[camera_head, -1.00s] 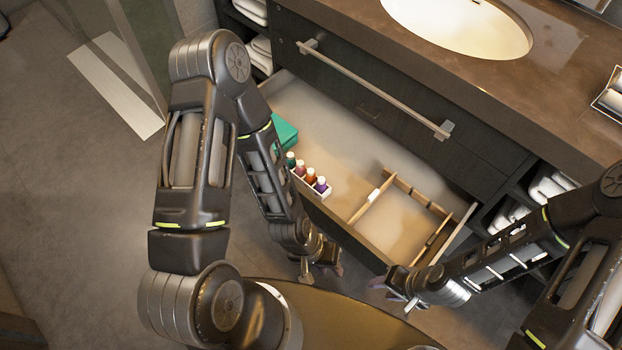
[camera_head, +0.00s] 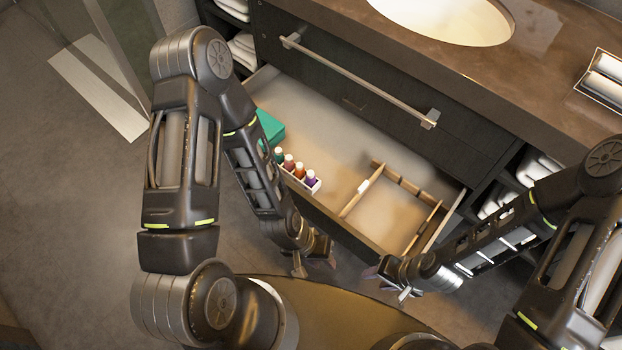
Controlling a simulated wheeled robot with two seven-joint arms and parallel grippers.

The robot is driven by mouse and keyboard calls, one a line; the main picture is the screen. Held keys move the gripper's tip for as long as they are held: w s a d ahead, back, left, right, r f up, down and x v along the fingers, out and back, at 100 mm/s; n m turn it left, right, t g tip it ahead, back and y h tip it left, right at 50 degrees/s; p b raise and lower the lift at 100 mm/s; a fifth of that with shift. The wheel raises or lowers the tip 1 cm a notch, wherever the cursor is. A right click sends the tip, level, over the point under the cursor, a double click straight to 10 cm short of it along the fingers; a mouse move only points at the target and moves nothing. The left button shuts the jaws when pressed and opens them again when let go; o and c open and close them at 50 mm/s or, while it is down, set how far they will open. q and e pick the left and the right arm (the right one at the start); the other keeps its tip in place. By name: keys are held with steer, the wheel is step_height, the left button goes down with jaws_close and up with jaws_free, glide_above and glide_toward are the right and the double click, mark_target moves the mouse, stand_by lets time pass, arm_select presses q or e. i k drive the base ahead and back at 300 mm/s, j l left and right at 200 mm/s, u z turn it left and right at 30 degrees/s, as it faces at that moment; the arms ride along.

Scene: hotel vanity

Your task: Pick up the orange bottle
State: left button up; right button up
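The orange bottle (camera_head: 299,171) stands upright in a small white holder (camera_head: 290,181) at the left part of the open drawer. It has a pale cap. A red-brown bottle (camera_head: 288,163) and a green bottle (camera_head: 279,156) stand to its left, and a purple bottle (camera_head: 311,181) to its right. My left gripper (camera_head: 320,262) is outside the drawer, below the bottles in the picture and apart from them. My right gripper (camera_head: 378,276) is further right, near the drawer's front corner. Both grippers are small and dark, so their finger openings are unclear.
The drawer (camera_head: 335,125) is pulled out under the counter (camera_head: 500,75) with its sink. A teal box (camera_head: 268,128) lies behind the bottles, partly hidden by my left arm. Wooden dividers (camera_head: 410,188) fill the drawer's right part. Its middle is bare.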

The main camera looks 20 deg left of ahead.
mark_target(299, 169)
steer(key=j+z, duration=0.1)
steer(key=z, duration=0.25)
steer(key=j+z, duration=0.1)
steer(key=z, duration=0.25)
steer(key=j+z, duration=0.1)
steer(key=z, duration=0.3)
steer(key=k+j+z, duration=0.4)
steer(key=j, duration=0.25)
steer(key=k+j+z, duration=0.45)
steer(key=k+j, duration=0.45)
steer(key=j, duration=0.15)
steer(key=i, duration=0.5)
